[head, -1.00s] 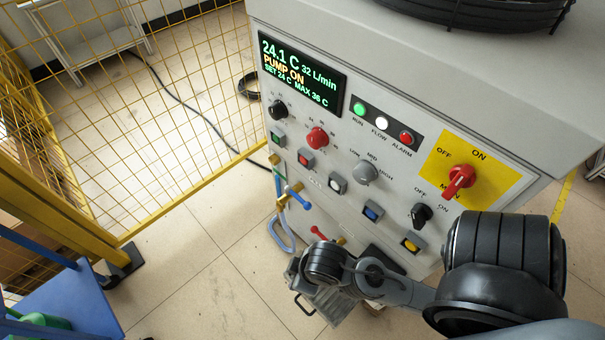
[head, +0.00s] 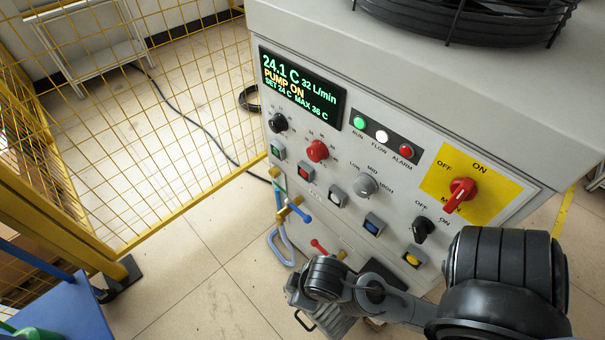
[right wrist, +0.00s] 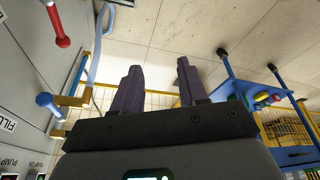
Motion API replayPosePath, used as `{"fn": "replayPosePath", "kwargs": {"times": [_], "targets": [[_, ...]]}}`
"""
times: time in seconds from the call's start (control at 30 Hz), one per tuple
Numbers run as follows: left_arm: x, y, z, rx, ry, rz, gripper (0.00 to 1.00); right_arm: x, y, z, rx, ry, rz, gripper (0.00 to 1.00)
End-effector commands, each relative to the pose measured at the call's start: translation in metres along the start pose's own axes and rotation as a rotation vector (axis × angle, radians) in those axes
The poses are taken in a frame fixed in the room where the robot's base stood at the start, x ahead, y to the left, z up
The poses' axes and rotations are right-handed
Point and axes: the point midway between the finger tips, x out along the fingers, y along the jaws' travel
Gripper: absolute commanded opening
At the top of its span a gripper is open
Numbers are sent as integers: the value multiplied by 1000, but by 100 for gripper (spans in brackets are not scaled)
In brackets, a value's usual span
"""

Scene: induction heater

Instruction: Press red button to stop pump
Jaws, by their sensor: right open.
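The red square push button (head: 305,171) sits in a grey frame on the left of the machine's front panel, between the green button (head: 277,149) and the white button (head: 337,191). The display (head: 300,86) above reads "PUMP ON" and 32 L/min. My right arm reaches in from the right, low in front of the panel, with its wrist below the buttons. My right gripper shows in the right wrist view (right wrist: 158,86), its two dark fingers apart with nothing between them. It is away from the red button. My left gripper is not in view.
A red knob (head: 317,151) and a red rotary switch (head: 461,190) are also on the panel. Blue-handled (head: 300,214) and red-handled valves (head: 319,247) stick out below the buttons. A yellow mesh fence (head: 130,130) stands left. Open floor lies between.

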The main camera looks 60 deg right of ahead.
Motion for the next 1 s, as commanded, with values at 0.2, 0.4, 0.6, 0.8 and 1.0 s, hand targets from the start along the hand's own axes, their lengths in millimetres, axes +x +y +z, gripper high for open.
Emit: {"fn": "replayPosePath", "kwargs": {"times": [0.2, 0.4, 0.6, 0.8, 1.0], "targets": [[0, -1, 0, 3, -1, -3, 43, 0, 0, 0, 0, -1, 0, 38], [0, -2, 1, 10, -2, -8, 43, 0, 1, 0, -3, -1, 2, 7], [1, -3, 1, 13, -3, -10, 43, 0, 2, 1, -8, -2, 6, 0], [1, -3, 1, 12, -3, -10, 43, 1, 2, 1, -9, -2, 7, 0], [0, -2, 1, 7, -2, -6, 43, 1, 2, 1, -8, -2, 7, 0]]}}
